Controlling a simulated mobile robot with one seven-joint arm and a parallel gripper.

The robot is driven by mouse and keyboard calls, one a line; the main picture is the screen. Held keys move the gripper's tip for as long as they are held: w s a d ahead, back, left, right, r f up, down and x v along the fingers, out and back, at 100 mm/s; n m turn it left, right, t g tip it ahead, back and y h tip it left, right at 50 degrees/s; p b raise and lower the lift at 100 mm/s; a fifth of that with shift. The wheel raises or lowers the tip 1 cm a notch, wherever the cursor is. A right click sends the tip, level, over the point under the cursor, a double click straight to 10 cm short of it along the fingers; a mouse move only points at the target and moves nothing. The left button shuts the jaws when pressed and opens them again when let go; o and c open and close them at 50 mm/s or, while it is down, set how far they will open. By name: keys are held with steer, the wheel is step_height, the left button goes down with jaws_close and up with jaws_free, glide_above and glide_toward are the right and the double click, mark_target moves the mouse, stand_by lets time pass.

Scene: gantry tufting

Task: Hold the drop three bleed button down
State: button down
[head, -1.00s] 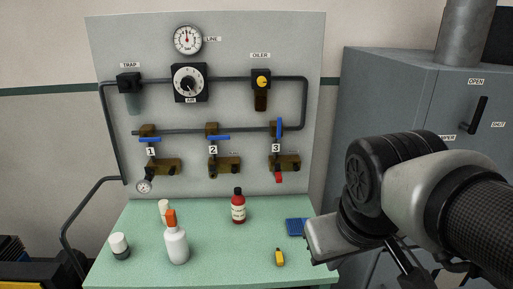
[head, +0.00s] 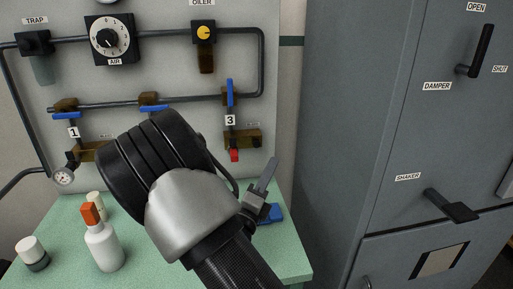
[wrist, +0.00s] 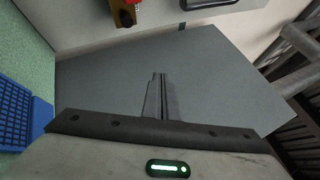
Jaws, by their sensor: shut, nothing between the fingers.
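Drop three is marked by a "3" label (head: 230,120) on the wall panel. Its blue lever (head: 229,92) stands upright, and a brass block (head: 243,139) sits below with a red part (head: 234,155) under it. Which part is the bleed button I cannot tell. In the wrist view, part of a brass fitting (wrist: 117,8) with red and black ends shows at the top edge. My gripper (head: 272,160) is shut and empty, to the right of and below the drop three block in the head view. Its closed fingers (wrist: 159,76) touch nothing visible.
A grey cabinet (head: 345,130) stands at right with a shaker handle (head: 452,206). My arm hides drop two's lower part.

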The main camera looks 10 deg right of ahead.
steer(key=shift+w+a+f+n+t+y, duration=0.3)
steer(key=shift+a+n+y, duration=0.1)
steer(key=shift+a+n, duration=0.1)
steer(key=shift+w+a+f+n+t+y, duration=0.2)
steer(key=shift+a+n+t+y, duration=0.1)
steer(key=shift+a+n+y, duration=0.15)
steer(key=b, duration=0.2)
glide_toward(257, 144)
steer(key=shift+w+d+r, duration=0.7)
steer(key=shift+w+d, duration=0.1)
steer(key=shift+d, duration=0.2)
steer(key=shift+w+d+r, duration=0.7)
steer(key=shift+w+d, duration=0.1)
steer(key=shift+d, duration=0.25)
steer(key=shift+w, duration=0.1)
steer(key=shift+w+p, duration=0.3)
steer(key=shift+p, duration=0.05)
steer(key=shift+w, duration=0.5)
stand_by(3.5)
